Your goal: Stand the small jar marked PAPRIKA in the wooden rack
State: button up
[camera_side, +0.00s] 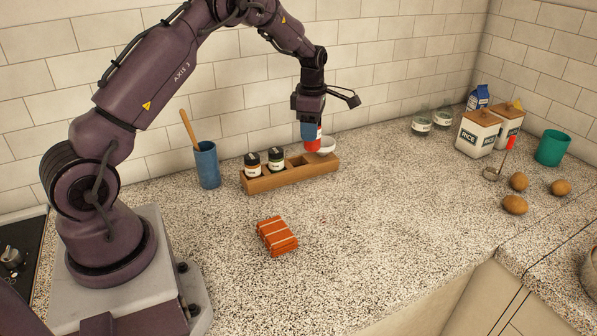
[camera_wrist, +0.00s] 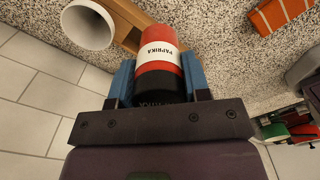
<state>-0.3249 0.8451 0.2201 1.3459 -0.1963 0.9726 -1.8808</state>
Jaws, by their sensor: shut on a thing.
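The PAPRIKA jar (camera_wrist: 158,52) has a red body, a white label and a dark lid. It also shows in the side view (camera_side: 313,146). My gripper (camera_side: 311,132) is shut on it, with blue fingers on both sides in the wrist view (camera_wrist: 158,82). The jar is held roughly upright at the right part of the wooden rack (camera_side: 290,181), apparently above it; the exact gap is unclear. Two dark-lidded jars stand in the rack's left slots, one with an orange band (camera_side: 253,164) and one with a green band (camera_side: 276,159). Rack openings to their right look empty.
A blue cup (camera_side: 206,166) with a wooden utensil stands left of the rack. A folded orange cloth (camera_side: 277,236) lies in front. Canisters (camera_side: 478,133) and several potatoes are far right. The middle counter is clear.

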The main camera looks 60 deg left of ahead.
jog(key=n, duration=0.1)
send_over(307, 165)
jog(key=s+a, duration=0.2)
jog(key=a, duration=0.1)
jog(key=shift+w+f, duration=0.2)
jog(key=shift+f, duration=5.15)
jog(key=shift+f, duration=0.1)
jog(key=o, duration=0.9)
jog(key=shift+o, duration=0.2)
